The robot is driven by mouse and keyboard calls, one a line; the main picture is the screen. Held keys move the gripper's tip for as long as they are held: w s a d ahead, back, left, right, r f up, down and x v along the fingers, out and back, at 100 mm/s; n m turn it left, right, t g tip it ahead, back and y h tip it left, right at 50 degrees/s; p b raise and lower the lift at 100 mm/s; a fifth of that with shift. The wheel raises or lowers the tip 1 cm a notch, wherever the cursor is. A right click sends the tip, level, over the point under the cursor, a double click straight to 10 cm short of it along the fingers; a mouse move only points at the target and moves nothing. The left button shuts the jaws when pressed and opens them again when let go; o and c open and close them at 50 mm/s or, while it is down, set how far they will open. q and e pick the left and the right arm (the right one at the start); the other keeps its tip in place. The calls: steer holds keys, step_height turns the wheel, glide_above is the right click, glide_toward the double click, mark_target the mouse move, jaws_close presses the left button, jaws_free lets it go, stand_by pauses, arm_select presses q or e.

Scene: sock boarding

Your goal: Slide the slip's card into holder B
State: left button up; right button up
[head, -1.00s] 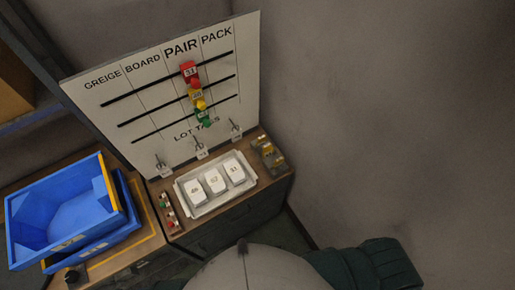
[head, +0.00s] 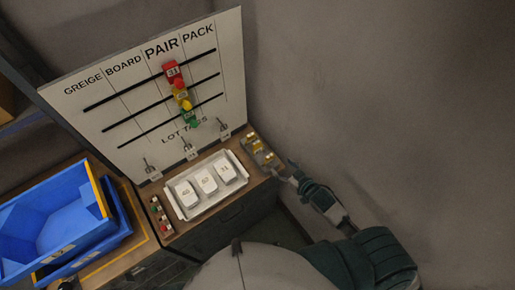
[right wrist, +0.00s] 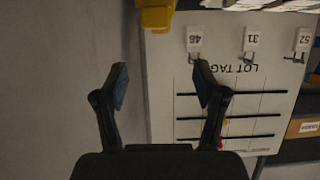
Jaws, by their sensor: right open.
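I cannot make out a slip or a marking that says holder B. Three white cards, left (head: 187,194), middle (head: 207,183) and right (head: 227,172), lie in a pale tray (head: 191,214) on the cabinet, their print too small to read surely. My right gripper (head: 287,171) is just right of the cabinet top, close to a block with yellow pieces (head: 262,154). In the right wrist view it is open and empty (right wrist: 162,85), with the board (right wrist: 165,95) upside down beyond it. My left gripper is not in view.
The white board (head: 95,110) stands behind the tray, with red (head: 172,70), yellow (head: 181,94) and green (head: 193,123) tags. Hooks with small tags run along its bottom. Blue bins (head: 50,220) stand left. A small strip (head: 161,217) lies left of the tray.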

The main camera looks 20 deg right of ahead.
glide_toward(258, 144)
steer(key=x, duration=0.4)
steer(key=shift+s+a+p, duration=0.1)
steer(key=shift+a+p, duration=0.1)
steer(key=shift+p, duration=0.2)
steer(key=x, duration=0.5)
steer(key=shift+d, duration=0.2)
steer(key=c, duration=1)
